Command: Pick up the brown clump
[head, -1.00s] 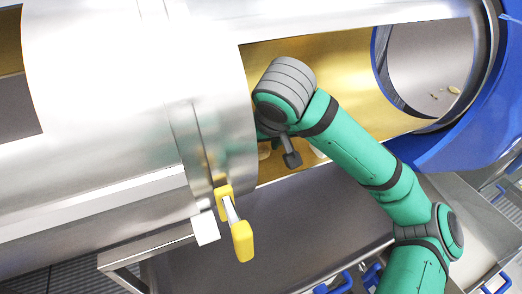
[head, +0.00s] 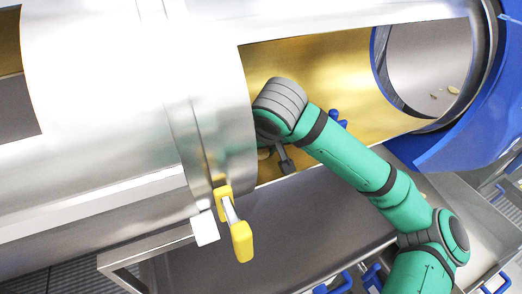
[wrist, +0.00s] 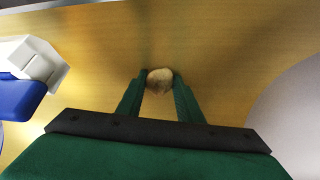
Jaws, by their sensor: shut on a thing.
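The brown clump (wrist: 160,80) is a small, rounded, tan-brown lump in the wrist view. It sits between the tips of my gripper (wrist: 160,84), with a green finger touching it on each side. The gold inner wall of the drum (wrist: 95,45) lies behind it; I cannot tell whether the clump still touches that wall. In the head view my arm reaches into the drum opening (head: 355,70), and my fingertips are hidden behind the wrist.
A blue and white object (wrist: 28,75) is close at the left in the wrist view. The drum's silver shell (head: 120,100) and a yellow-ended handle (head: 232,222) stand left of my arm. A blue ring (head: 470,125) is at the right. A metal tray (head: 330,215) lies below.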

